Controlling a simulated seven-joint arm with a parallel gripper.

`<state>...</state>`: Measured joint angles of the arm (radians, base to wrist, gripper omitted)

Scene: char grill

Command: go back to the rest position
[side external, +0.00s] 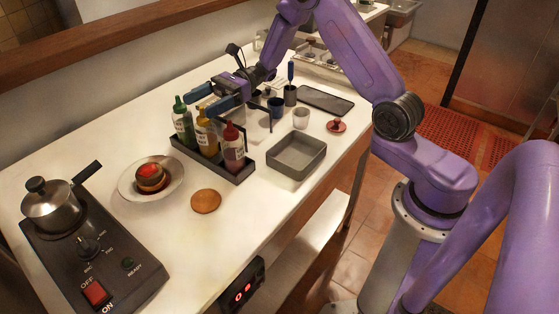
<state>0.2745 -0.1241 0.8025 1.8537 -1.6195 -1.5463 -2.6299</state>
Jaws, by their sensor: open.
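My gripper (207,99) is at the end of the purple arm, over the back part of the white counter. Its two blue-grey fingers are spread apart and point left, with nothing visible between them. They are above or close to the bottles in the dark caddy (243,177). The caddy holds a green bottle (182,124), a yellow bottle (206,134) and a red-capped bottle (233,149). I cannot tell whether a finger touches a bottle.
A plate (127,186) with food, a bun (206,201), a grey tray (281,163), cups (301,119) and a dark board (325,100) stand on the counter (215,256). A pot (52,208) sits on the burner unit at left.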

